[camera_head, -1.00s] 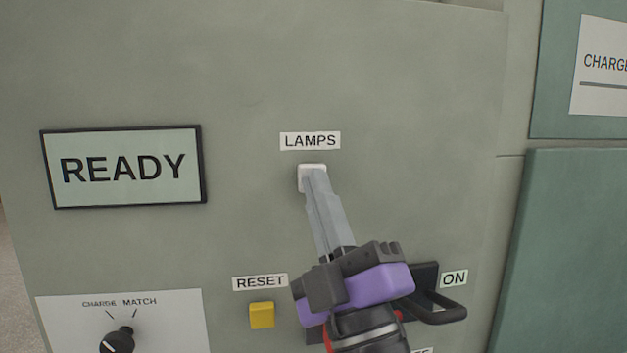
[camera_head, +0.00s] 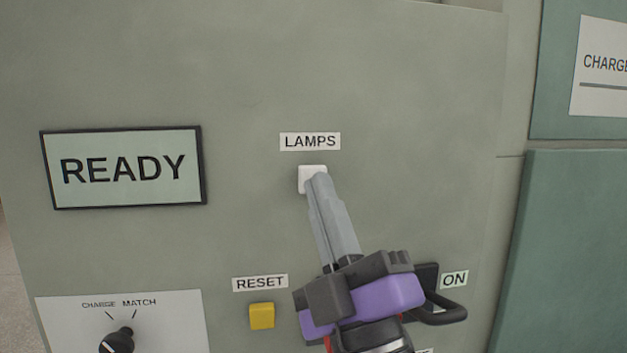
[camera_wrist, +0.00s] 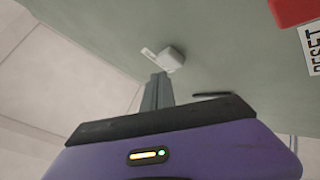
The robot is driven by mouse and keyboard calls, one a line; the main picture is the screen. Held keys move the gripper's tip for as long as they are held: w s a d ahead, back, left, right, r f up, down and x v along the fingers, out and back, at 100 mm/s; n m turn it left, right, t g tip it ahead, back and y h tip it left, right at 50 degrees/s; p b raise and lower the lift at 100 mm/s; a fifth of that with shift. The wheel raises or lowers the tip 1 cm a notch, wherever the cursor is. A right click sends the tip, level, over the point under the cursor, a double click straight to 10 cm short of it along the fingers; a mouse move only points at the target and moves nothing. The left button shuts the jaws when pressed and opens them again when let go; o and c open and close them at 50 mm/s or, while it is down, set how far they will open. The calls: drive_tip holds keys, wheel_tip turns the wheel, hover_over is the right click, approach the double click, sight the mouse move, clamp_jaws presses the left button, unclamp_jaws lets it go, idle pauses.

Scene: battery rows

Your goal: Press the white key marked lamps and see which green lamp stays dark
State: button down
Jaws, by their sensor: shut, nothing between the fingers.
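The white key (camera_head: 309,176) sits on the grey-green panel (camera_head: 250,80), under a label (camera_head: 310,141) reading LAMPS. My gripper (camera_head: 319,180) is shut and empty, its fingertips in front of the key's lower right part. In the wrist view the white key (camera_wrist: 170,59) shows just past the tips of my shut fingers (camera_wrist: 160,78). I cannot tell whether the tips touch the key. No green lamps are in view.
A READY display (camera_head: 124,167) is at left. A yellow key (camera_head: 262,315) labelled RESET is below, and a knob (camera_head: 117,341) marked CHARGE MATCH is lower left. A black handle (camera_head: 440,309) by an ON label sticks out beside my gripper. The panel around the white key is clear.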

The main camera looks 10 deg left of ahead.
drive_tip(key=s, duration=0.2)
drive_tip(key=s+d, duration=0.1)
drive_tip(key=s, duration=0.2)
drive_tip(key=shift+d, duration=0.15)
idle(1.4)
